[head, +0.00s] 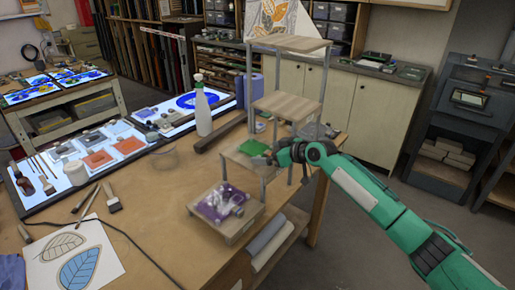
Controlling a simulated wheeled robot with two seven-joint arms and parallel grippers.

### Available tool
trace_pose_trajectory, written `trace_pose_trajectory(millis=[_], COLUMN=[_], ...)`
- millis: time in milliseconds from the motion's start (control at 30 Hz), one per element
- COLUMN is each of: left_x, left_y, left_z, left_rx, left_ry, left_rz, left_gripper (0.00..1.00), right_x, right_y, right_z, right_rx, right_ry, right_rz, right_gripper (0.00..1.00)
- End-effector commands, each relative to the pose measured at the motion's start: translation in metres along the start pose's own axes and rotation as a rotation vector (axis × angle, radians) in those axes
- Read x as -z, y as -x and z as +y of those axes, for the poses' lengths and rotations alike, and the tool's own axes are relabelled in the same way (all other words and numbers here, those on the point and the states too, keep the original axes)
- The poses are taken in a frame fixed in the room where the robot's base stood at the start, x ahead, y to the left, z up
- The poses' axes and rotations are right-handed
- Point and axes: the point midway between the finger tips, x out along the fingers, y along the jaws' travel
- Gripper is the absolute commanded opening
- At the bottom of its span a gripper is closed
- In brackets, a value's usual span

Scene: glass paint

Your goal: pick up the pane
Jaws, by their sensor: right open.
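My right gripper (270,158) is open at the right edge of this step, just right of and close to the green piece. Its fingers are small and dark here, and I cannot tell whether they touch the piece. My right arm comes in from the lower right. My left gripper is not in view.
The stand's middle shelf (287,106) and top shelf (290,43) rise above and behind my gripper. A white spray bottle (203,108) stands left of it. Bare tabletop (150,215) lies left.

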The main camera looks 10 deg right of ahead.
Motion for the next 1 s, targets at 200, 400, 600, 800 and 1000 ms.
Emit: trace_pose_trajectory(millis=[200,400,600,800,1000], left_x=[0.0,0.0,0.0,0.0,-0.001], left_y=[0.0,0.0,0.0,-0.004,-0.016], left_z=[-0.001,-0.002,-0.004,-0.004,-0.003], left_rx=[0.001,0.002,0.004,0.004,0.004], left_ry=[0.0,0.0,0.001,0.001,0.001], left_rz=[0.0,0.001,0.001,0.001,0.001], left_gripper=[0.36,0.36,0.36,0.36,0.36], right_x=[0.0,0.0,0.0,0.009,0.04], right_y=[0.0,0.0,0.0,0.004,0.016], right_z=[0.0,0.0,0.0,0.0,0.0], right_rx=[0.0,0.0,0.0,0.0,0.0], right_ry=[0.0,0.0,0.0,0.001,0.003], right_rz=[0.0,0.0,0.0,0.002,0.005], right_gripper=[0.82,0.5,0.5,0.5,0.5])
